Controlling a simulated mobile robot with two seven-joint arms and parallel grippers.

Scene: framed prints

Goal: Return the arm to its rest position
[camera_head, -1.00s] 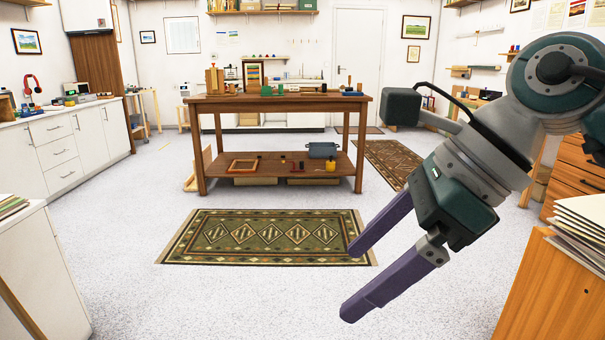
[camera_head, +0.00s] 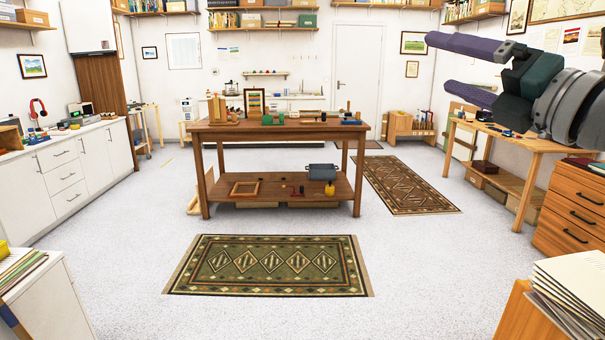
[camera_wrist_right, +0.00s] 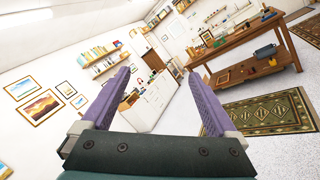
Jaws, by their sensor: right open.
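My right gripper (camera_head: 458,68) is at the upper right of the head view, its two purple fingers pointing left and spread apart. Nothing is between the fingers. It is raised in the air, in front of the right wall and clear of furniture. In the right wrist view the same two fingers (camera_wrist_right: 160,95) show apart and empty, with the room tilted behind them. My left gripper does not show in either view.
A wooden workbench (camera_head: 285,133) with tools stands in mid-room. A green patterned rug (camera_head: 270,265) lies before it. A wooden desk (camera_head: 540,150) and drawer unit (camera_head: 575,208) stand at right. Paper stacks (camera_head: 570,285) lie near front right. White cabinets (camera_head: 65,170) line the left. Open floor lies between.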

